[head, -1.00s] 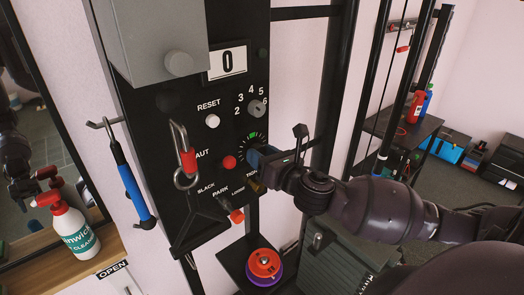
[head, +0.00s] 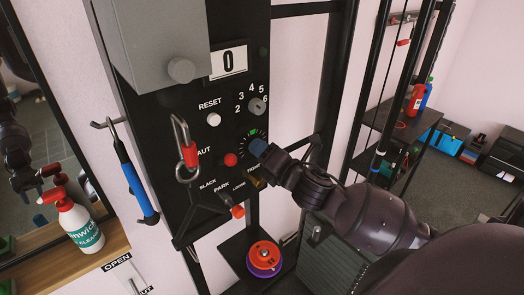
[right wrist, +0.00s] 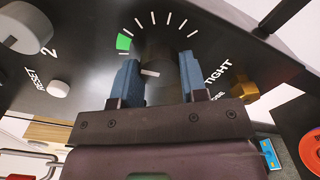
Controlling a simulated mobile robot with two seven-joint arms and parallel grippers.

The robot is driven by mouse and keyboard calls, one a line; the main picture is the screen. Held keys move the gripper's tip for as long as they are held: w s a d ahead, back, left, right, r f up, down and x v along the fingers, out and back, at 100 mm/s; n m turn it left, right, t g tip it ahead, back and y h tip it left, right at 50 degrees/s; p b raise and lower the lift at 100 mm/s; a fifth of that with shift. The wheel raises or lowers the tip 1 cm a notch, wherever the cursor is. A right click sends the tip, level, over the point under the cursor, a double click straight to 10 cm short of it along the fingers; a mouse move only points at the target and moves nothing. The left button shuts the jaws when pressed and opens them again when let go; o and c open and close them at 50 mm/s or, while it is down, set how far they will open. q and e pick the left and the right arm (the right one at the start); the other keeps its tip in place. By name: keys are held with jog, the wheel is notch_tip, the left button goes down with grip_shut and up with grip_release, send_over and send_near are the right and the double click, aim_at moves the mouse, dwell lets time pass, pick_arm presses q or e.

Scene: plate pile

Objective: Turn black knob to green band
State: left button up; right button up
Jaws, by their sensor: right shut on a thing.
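The black knob (right wrist: 155,85) sits on the black panel inside a dial of white ticks. It is hard to make out against the panel; a short white mark shows on it. The green band (right wrist: 123,42) is at the upper left of the dial in the right wrist view, and also shows in the head view (head: 253,132). My right gripper (right wrist: 158,68) has its blue fingers on either side of the knob, shut on it. The white mark lies between the fingers, to the right of and below the green band. In the head view my right gripper (head: 259,147) hides the knob. My left gripper is not in view.
A red button (head: 230,159), a white reset button (head: 213,119), a grey numbered selector (head: 257,105) and a brass fitting (right wrist: 244,90) are near the dial. A carabiner with red sleeve (head: 188,153) hangs in front of the panel. Orange and purple discs (head: 264,258) lie below.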

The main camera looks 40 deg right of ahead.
jog(key=shift+m, duration=0.6)
jog(key=o, duration=0.9)
jog(key=shift+o, duration=0.2)
jog(key=shift+s, duration=0.1)
pick_arm(q)
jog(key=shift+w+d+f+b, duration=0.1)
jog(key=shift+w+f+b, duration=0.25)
jog(key=shift+b, duration=0.6)
pick_arm(e)
jog(key=s, duration=1)
jog(key=shift+s+d, duration=0.3)
jog(key=shift+d, duration=0.15)
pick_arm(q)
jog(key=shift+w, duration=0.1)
pick_arm(e)
jog(key=shift+w, duration=0.1)
